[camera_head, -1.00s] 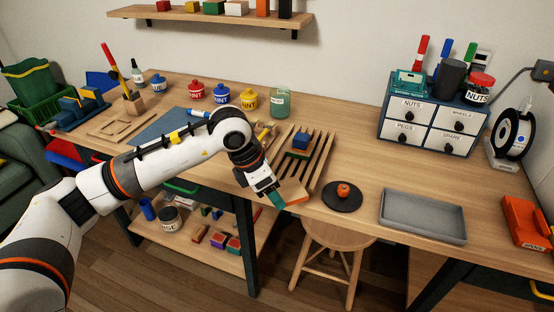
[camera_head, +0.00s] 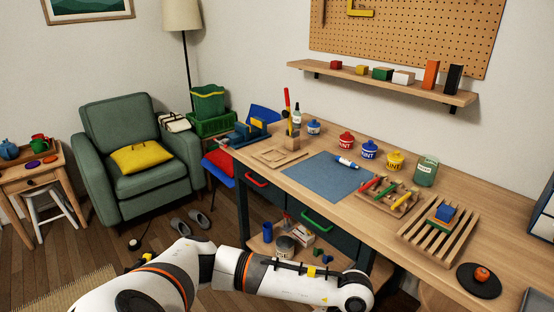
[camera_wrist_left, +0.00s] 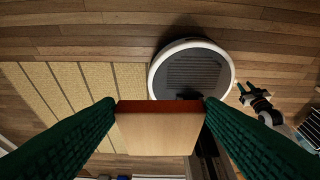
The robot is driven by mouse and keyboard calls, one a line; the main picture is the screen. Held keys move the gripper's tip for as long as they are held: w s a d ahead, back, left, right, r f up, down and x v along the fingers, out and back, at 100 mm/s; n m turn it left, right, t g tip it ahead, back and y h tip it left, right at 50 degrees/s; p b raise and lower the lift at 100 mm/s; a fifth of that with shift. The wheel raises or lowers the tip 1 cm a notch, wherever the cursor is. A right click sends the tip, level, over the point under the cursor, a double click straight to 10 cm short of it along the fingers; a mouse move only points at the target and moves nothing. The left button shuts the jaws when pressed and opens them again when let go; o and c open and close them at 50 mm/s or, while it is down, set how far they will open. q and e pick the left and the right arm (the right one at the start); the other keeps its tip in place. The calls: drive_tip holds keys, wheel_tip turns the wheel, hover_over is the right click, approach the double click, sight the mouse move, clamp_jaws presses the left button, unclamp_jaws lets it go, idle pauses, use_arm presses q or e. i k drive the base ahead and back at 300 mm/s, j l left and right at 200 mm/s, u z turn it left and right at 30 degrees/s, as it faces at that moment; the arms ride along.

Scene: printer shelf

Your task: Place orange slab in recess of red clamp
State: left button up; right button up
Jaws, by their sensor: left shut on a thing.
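My left gripper (camera_wrist_left: 160,104) is shut on the orange slab (camera_wrist_left: 158,130) in the left wrist view. Its two dark green fingers press the slab's sides. A small dark shape that looks like my right gripper (camera_wrist_left: 262,104) shows at the right of the left wrist view. The red clamp is in neither current view.
The bench holds a blue clamp-like block (camera_head: 248,134), a blue mat (camera_head: 322,180), paint pots and a slatted rack (camera_head: 432,249) with stacked blocks. A dark round plate (camera_head: 476,288) is at lower right.

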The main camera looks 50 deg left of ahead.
sight(275, 155)
drive_tip(key=j+z, duration=0.15)
drive_tip(key=j, duration=0.9)
drive_tip(key=j+z, duration=0.2)
drive_tip(key=j, duration=0.8)
drive_tip(key=k+j+z, duration=0.15)
drive_tip(key=j, duration=0.9)
drive_tip(key=i, duration=0.05)
